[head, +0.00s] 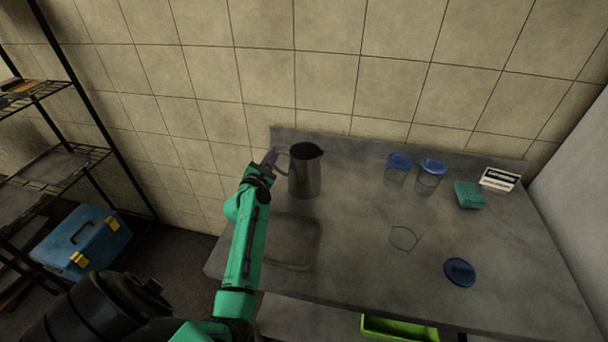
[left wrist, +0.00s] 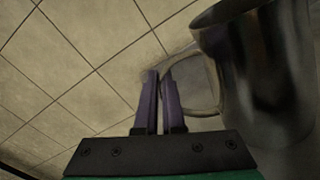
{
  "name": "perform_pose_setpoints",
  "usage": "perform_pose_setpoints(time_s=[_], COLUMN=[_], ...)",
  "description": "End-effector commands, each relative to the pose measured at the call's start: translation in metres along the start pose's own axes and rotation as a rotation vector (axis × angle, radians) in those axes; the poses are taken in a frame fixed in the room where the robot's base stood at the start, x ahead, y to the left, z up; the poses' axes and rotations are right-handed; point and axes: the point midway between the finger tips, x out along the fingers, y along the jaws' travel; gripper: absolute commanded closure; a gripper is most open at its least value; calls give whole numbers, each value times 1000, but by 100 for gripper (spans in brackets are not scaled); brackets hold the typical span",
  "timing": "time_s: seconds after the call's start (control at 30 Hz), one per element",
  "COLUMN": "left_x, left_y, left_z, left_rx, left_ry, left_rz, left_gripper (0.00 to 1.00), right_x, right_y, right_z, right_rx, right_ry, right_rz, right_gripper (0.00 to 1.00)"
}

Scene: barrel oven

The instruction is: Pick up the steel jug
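The steel jug (head: 305,171) stands upright on the grey worktop, near its back left edge. Its loop handle points left. My left gripper (head: 270,161) is at the handle, on the jug's left side. In the left wrist view, the two purple fingers (left wrist: 159,78) are close together with the outer part of the handle between their tips. The jug body (left wrist: 262,75) is just right of the fingers, apart from them. The contact at the fingertips is partly hidden. My right gripper is in neither view.
Two glass jars with blue lids (head: 431,177) stand right of the jug. An open glass (head: 404,236), a loose blue lid (head: 460,272), a green sponge (head: 468,194) and a small sign (head: 500,179) are farther right. The tiled wall is close behind.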

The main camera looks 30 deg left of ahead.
Motion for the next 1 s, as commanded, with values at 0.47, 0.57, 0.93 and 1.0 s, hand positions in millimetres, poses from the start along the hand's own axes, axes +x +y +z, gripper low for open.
perform_pose_setpoints(time_s=[0.47,0.57,0.93,1.0], left_x=[0,0,0,0], left_y=[0,0,0,0], left_z=[1,1,1,1], left_rx=[-2,-2,-2,-2], left_ry=[-2,-2,-2,-2], left_rz=[1,1,1,1], left_gripper=[100,100,100,100], right_x=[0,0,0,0], right_y=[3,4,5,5], right_z=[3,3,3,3], right_rx=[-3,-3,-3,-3], right_ry=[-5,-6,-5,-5], right_rz=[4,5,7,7], right_gripper=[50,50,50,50])
